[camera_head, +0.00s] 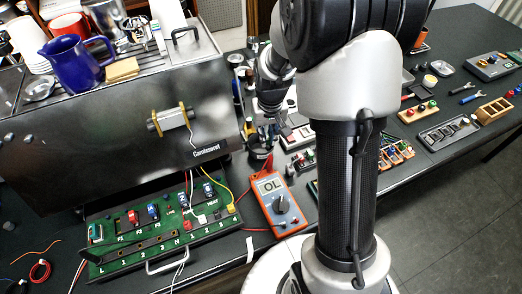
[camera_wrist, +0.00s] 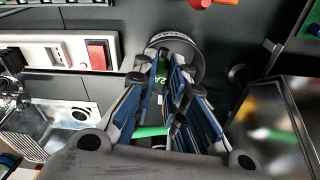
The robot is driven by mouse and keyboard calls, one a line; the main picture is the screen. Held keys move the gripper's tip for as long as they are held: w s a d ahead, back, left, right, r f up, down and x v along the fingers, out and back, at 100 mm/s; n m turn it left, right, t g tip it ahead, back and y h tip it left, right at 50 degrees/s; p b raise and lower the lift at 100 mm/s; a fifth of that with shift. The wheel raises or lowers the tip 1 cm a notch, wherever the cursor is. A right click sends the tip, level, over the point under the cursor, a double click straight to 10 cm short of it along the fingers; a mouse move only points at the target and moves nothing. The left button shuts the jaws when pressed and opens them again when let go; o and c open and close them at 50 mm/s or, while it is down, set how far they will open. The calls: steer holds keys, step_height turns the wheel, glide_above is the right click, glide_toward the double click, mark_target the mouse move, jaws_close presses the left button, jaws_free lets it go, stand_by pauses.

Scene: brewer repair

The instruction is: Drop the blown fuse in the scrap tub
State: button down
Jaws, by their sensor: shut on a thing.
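My gripper (camera_wrist: 172,66) points down, its fingers shut on a fuse (camera_wrist: 163,57), a small green piece marked 2A between the fingertips. Fingers hide much of the fuse. The scrap tub (camera_wrist: 190,48), a round dark cup with pale lettering on its rim, lies right behind the fingertips in the wrist view. The fuse appears over its opening; its exact height cannot be told. In the head view my gripper (camera_head: 262,135) is above the dark tub (camera_head: 259,164), behind the orange meter. The fuse cannot be made out there.
The orange multimeter (camera_head: 280,204) reads OL in front of the tub. The green terminal board (camera_head: 160,228) and steel brewer (camera_head: 115,115) stand to the left. A white panel with a red switch (camera_wrist: 60,50) is beside my gripper. Parts trays (camera_head: 448,132) lie at right.

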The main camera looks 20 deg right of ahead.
steer(key=c, duration=1.6)
jaws_free()
steer(key=shift+o, duration=0.2)
steer(key=shift+r, duration=0.1)
step_height(320, 180, up, 12)
steer(key=s, duration=0.1)
steer(key=shift+s+a, duration=0.15)
steer(key=shift+s, duration=0.1)
steer(key=s+a+r+t, duration=0.1)
steer(key=s+a+r, duration=0.1)
steer(key=s, duration=0.5)
steer(key=s+a+r+n+t, duration=0.1)
steer(key=s+a+r, duration=0.2)
steer(key=s, duration=0.4)
steer(key=s+a+r+n+t, duration=0.1)
steer(key=s+a+r, duration=0.2)
steer(key=s, duration=0.4)
steer(key=shift+s+a, duration=0.15)
steer(key=shift+a, duration=0.4)
